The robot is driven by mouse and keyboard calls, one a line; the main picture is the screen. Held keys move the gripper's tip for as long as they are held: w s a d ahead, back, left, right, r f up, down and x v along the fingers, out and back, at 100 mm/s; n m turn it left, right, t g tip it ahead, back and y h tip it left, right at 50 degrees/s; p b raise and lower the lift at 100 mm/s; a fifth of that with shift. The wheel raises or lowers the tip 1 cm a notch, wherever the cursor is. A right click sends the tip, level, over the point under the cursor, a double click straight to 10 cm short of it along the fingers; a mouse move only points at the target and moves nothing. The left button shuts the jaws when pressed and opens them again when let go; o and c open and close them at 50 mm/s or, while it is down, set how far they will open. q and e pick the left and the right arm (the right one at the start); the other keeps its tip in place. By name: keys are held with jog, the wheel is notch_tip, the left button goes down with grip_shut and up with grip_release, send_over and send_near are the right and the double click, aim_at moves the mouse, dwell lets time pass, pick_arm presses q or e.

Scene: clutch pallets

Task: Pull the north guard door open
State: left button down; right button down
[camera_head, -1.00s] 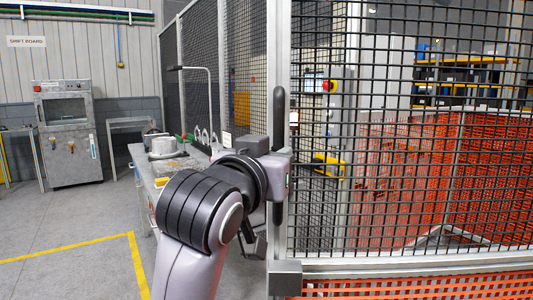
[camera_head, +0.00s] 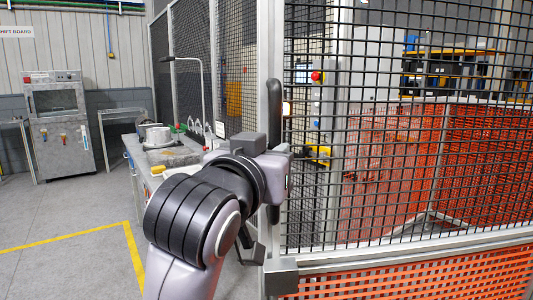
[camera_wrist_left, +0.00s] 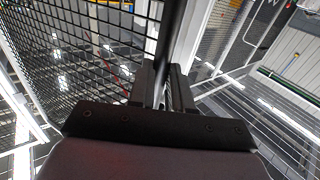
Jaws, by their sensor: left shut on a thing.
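The north guard door (camera_head: 420,252) is a black mesh panel in a grey metal frame, filling the right half of the head view. Its handle (camera_head: 274,100) is a dark upright bar on the door's left frame post. My left gripper (camera_head: 278,168) is at the handle's middle, and its fingers are largely hidden there by my wrist. In the left wrist view, the two dark fingers (camera_wrist_left: 165,90) are shut on the handle (camera_wrist_left: 173,35), with the bar running up between them. My right gripper is not in view.
A grey workbench (camera_head: 135,170) with parts on it stands left of my arm, beside a mesh fence (camera_head: 190,60). A grey cabinet (camera_head: 62,150) stands at the back left. Orange barriers (camera_head: 395,170) show behind the door mesh. Grey floor (camera_head: 60,275) with yellow lines is clear at the left.

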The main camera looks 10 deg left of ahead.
pick_arm(q)
jog(key=shift+s+d, duration=0.1)
jog(key=shift+d, duration=0.2)
jog(key=c, duration=1.3)
grip_release()
jog(key=shift+c, duration=0.2)
jog(key=shift+d, duration=0.1)
jog(key=s+a, duration=0.1)
jog(key=s, duration=0.6)
jog(key=shift+b, duration=0.45)
jog(key=shift+a, duration=0.1)
